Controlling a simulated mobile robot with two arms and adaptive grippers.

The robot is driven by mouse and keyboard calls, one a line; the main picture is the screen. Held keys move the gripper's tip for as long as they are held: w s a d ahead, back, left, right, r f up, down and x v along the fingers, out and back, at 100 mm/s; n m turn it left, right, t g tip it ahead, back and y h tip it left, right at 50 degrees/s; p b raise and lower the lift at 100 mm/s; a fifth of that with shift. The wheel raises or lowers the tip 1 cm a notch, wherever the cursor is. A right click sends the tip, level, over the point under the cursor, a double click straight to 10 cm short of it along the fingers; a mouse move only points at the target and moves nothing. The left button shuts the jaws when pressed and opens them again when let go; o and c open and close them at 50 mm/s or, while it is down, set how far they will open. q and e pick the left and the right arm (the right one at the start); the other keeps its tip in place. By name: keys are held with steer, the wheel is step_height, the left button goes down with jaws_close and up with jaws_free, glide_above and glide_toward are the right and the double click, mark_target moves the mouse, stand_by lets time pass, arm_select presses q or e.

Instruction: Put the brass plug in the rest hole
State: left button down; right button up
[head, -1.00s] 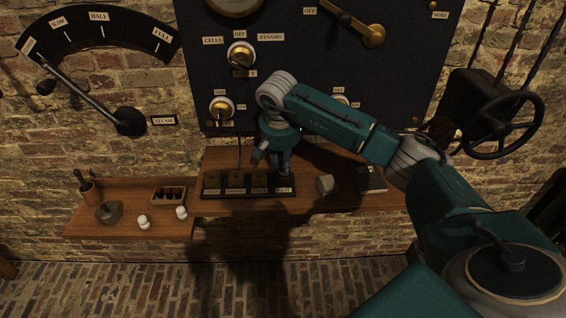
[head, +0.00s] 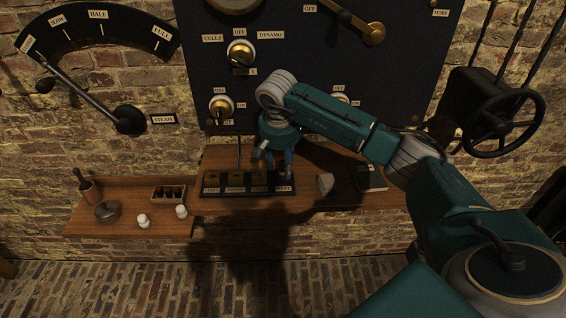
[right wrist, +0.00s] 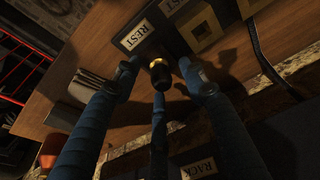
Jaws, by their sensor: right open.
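The brass plug (right wrist: 158,72), with a brass collar and a dark handle, shows in the right wrist view between my right gripper's fingers, beside the REST label (right wrist: 134,36). It appears to stand upright at the REST end of the black block (head: 236,193); how deep it sits is hidden. My right gripper (head: 279,170) is over that end of the block. Its blue fingers are spread around the plug, open, with gaps visible in the right wrist view (right wrist: 160,66). The rest hole itself is hidden. My left gripper is not in view.
Square brass pieces (head: 237,177) line the block to the left. A pale block (head: 325,183) and a dark book (head: 371,179) lie to the right on the shelf. A lower left shelf holds two white knobs (head: 181,211) and a small wooden rack (head: 168,194).

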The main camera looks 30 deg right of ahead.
steer(key=v, duration=1.1)
steer(key=shift+r, duration=0.4)
steer(key=shift+a, duration=0.1)
